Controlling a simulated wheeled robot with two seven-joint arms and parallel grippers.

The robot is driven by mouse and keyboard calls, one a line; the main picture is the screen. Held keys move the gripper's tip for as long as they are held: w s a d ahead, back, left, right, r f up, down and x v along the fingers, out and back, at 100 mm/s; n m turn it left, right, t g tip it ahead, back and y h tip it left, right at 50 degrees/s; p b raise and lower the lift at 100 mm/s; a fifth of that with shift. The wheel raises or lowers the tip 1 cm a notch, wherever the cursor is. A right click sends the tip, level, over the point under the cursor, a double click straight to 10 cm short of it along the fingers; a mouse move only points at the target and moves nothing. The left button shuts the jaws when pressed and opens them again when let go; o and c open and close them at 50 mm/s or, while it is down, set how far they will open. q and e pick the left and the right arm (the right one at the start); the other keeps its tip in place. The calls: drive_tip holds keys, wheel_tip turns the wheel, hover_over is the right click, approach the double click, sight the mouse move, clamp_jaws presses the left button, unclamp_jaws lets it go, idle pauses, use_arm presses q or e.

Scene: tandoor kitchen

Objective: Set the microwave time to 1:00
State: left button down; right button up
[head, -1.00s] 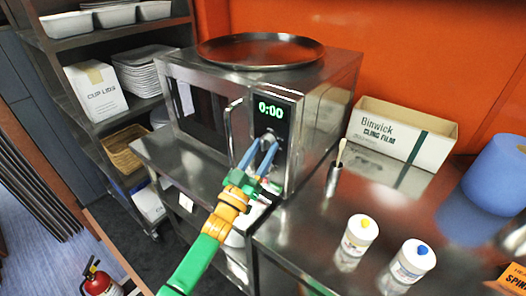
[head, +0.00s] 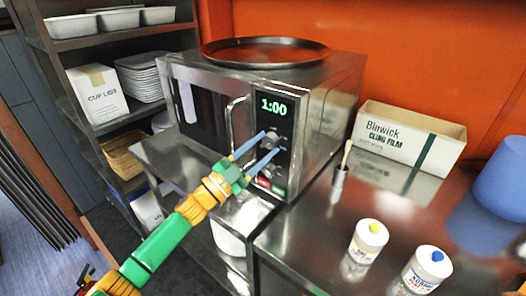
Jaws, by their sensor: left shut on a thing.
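The steel microwave (head: 320,122) stands with its door shut. Its green display (head: 273,107) reads 1:00. A control panel with an upper knob (head: 274,141) is below the display, partly hidden by my fingers. My left gripper (head: 271,143) has its two blue fingers around that knob, one above it and one below it, and is shut on it. A green and a red button (head: 279,191) show at the bottom of the panel. My right gripper is not in view.
A dark round tray (head: 264,50) lies on the microwave. On the steel counter right of it stand a brush in a metal cup (head: 338,183), a cling film box (head: 410,137), two white bottles (head: 369,240) and a blue roll (head: 503,180). Shelves stand at the left.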

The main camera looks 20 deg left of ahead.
use_arm(q)
drive_tip(key=shift+m+g+h, duration=0.3)
drive_tip(key=shift+m, duration=0.6)
drive_tip(key=shift+a+r+m, duration=0.1)
drive_tip(key=shift+m, duration=0.3)
drive_tip(key=shift+c, duration=1.8)
unclamp_jaws()
drive_tip(key=b+v, duration=0.2)
drive_tip(key=v, duration=0.5)
drive_tip(key=shift+b, duration=0.3)
